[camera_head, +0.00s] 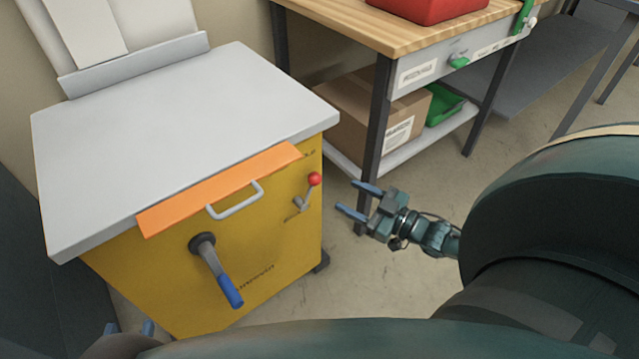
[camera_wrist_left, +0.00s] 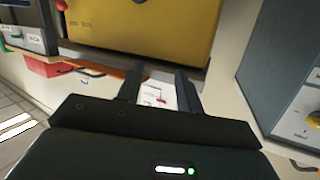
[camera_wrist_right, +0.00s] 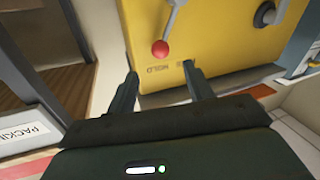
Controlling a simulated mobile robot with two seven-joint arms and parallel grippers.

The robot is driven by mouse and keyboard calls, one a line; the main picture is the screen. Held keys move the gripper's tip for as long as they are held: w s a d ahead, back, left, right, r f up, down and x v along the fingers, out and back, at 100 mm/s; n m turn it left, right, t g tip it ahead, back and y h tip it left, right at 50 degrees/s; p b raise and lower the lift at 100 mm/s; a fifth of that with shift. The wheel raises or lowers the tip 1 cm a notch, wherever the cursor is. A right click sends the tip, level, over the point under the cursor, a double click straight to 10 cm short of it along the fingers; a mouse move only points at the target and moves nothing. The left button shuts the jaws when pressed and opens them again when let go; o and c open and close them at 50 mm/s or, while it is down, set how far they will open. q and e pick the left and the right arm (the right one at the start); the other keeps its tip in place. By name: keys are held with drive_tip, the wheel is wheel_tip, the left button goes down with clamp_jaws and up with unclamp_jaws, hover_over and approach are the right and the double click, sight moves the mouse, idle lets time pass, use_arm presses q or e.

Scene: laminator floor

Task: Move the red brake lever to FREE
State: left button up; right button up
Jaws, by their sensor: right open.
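The brake lever is a short grey arm with a red knob (camera_head: 314,179) on the right part of the yellow cabinet's front (camera_head: 270,240). It points up, its knob near small dark lettering at the top. In the right wrist view, the knob (camera_wrist_right: 160,48) is just beyond my fingertips, beside lettering resembling HOLD. Lettering below the lever is unreadable. My right gripper (camera_head: 347,199) is open and empty, right of the knob and apart from it. My left gripper (camera_head: 129,328) is open and empty, low at the left. The left wrist view shows a corner of the knob (camera_wrist_left: 62,5).
A crank with a blue grip (camera_head: 229,291) projects from the cabinet front, left of the lever. A wooden workbench (camera_head: 375,30) stands behind at right. Floor between is clear.

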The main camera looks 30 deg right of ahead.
use_arm(q)
drive_tip(key=shift+w+d+m+t+h+b, duration=0.25)
drive_tip(key=shift+m+t+h+b, duration=0.25)
drive_tip(key=shift+t+b, duration=0.4)
use_arm(e)
drive_tip(key=x, duration=0.9)
drive_tip(key=shift+c, duration=0.4)
clamp_jaws()
